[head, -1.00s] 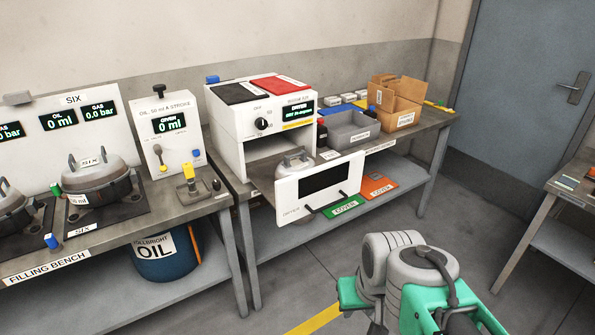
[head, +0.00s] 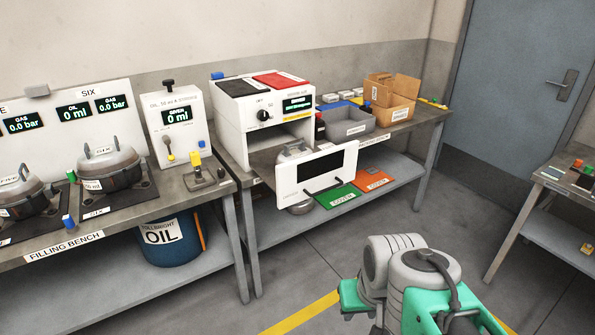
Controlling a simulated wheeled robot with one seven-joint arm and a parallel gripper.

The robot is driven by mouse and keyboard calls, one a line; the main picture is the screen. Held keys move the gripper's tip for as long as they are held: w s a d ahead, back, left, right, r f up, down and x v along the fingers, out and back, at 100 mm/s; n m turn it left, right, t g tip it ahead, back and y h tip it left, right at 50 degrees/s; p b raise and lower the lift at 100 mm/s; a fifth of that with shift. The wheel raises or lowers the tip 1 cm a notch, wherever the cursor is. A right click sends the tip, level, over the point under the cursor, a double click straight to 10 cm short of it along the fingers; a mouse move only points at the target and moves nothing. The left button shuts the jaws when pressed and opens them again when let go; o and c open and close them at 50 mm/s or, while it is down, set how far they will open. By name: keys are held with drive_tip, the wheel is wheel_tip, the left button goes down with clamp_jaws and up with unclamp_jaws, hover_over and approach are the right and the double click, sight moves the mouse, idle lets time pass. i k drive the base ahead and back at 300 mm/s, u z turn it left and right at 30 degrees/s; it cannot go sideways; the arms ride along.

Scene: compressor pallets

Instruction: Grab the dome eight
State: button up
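No dome with a readable "eight" label shows. A grey metal dome (head: 291,151) sits at the mouth of the white dryer (head: 234,144), mostly hidden behind the dryer's open front door (head: 285,188). A rounded metal part (head: 299,209) shows below that door; I cannot tell whether it belongs to the same dome. Another dome, labelled six (head: 108,165), sits on the filling bench at the left. One more dome (head: 22,193) is cut off at the left edge. Part of my arm shows at the bottom right; my gripper's fingers are not in view.
The open door juts out past the bench front. Green (head: 340,197) and orange (head: 374,180) cover mats lie on the lower shelf. A grey bin (head: 347,125) and a cardboard box (head: 388,108) stand right of the dryer. Another bench (head: 565,187) is at the right. The floor between is clear.

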sight(289, 152)
drive_tip(key=u, duration=1.8)
drive_tip(key=i, duration=1.75)
drive_tip(key=z, duration=1)
drive_tip(key=i, duration=0.95)
drive_tip(key=z, duration=0.15)
